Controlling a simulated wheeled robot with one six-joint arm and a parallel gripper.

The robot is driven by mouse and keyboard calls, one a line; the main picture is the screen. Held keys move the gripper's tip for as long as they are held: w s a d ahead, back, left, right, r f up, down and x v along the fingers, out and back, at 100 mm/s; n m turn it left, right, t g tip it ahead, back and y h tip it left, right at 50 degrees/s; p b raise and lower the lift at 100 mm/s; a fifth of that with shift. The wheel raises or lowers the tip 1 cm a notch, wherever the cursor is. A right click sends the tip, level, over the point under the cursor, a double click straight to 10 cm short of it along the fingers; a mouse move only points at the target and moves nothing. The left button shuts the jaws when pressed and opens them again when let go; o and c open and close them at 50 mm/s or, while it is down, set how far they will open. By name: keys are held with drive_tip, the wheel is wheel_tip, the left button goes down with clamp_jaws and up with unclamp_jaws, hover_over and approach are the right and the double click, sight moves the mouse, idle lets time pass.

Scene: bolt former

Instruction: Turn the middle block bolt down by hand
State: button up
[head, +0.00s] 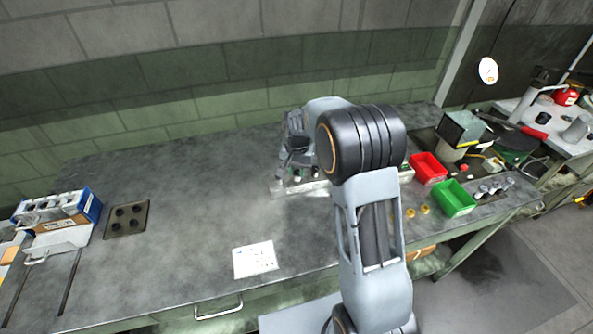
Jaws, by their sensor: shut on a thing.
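A long pale metal block (279,190) lies on the workbench behind my arm, with small green and dark parts along it. My arm hides much of its middle and right part. My gripper (286,164) points down over the left part of this block, small and dark in the picture. It is shut on a bolt at the block, but the bolt is too small and too covered to make out. I cannot tell how deep the bolt sits.
A red bin (428,167) and a green bin (455,199) stand to the right, with brass pieces (425,208) beside them. A white sheet (255,259) lies near the front edge. A dark plate with holes (126,219) lies left. The bench's middle left is clear.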

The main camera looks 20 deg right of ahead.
sight(297, 173)
drive_tip(key=shift+w+r+m, duration=0.15)
drive_tip(key=shift+r+m, duration=0.05)
drive_tip(key=shift+m, duration=0.9)
drive_tip(key=o, duration=0.9)
drive_tip(key=shift+f, duration=0.1)
wheel_tip(297, 173, up, 14)
drive_tip(key=shift+a+f+b, duration=0.1)
drive_tip(key=shift+b, duration=0.2)
